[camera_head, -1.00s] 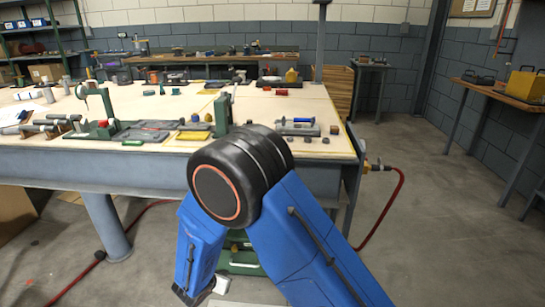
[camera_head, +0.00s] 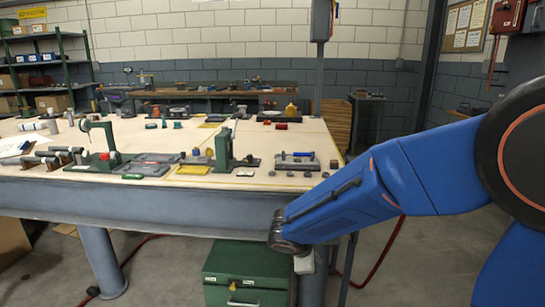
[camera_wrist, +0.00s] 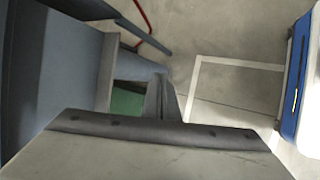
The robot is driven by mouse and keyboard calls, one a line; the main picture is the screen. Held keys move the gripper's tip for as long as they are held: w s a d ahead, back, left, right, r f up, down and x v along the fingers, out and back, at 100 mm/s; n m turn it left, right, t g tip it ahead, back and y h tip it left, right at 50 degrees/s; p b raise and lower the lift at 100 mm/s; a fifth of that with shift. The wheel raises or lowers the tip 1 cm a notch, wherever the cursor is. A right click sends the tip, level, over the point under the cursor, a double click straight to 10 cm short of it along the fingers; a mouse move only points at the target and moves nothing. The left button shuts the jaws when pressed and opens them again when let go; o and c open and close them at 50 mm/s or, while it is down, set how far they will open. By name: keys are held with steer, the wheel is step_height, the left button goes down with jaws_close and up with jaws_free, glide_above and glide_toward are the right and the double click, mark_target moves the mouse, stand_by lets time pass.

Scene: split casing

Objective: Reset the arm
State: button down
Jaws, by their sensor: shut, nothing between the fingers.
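My blue arm enters from the right edge in the head view and reaches down and left to its dark wrist. My gripper (camera_head: 304,264) hangs small and pale below that wrist, in front of the workbench (camera_head: 150,205) and lower than its top. In the wrist view my gripper (camera_wrist: 164,98) shows as two grey fingers close together beyond a dark bar. It is shut with nothing held, over the floor. Its tips are small and partly hidden by the gripper body.
A green cabinet (camera_head: 246,268) stands under the bench, left of my gripper. A red hose (camera_head: 378,262) lies near the right bench leg. The bench top carries a green stand (camera_head: 224,152), a yellow plate (camera_head: 193,170) and a grey tray (camera_head: 297,161). Open floor lies right of the bench.

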steer(key=s+d+r+m+g+y, duration=0.2)
steer(key=s+d+r+m, duration=0.6)
steer(key=s+d, duration=0.45)
steer(key=s+d+r+m+y, duration=0.1)
steer(key=s+m, duration=0.3)
steer(key=s, duration=0.3)
steer(key=s+d+r+m+t+y, duration=0.1)
steer(key=s+d+r+m+y, duration=0.1)
steer(key=s+m, duration=0.2)
steer(key=shift+s, duration=1.85)
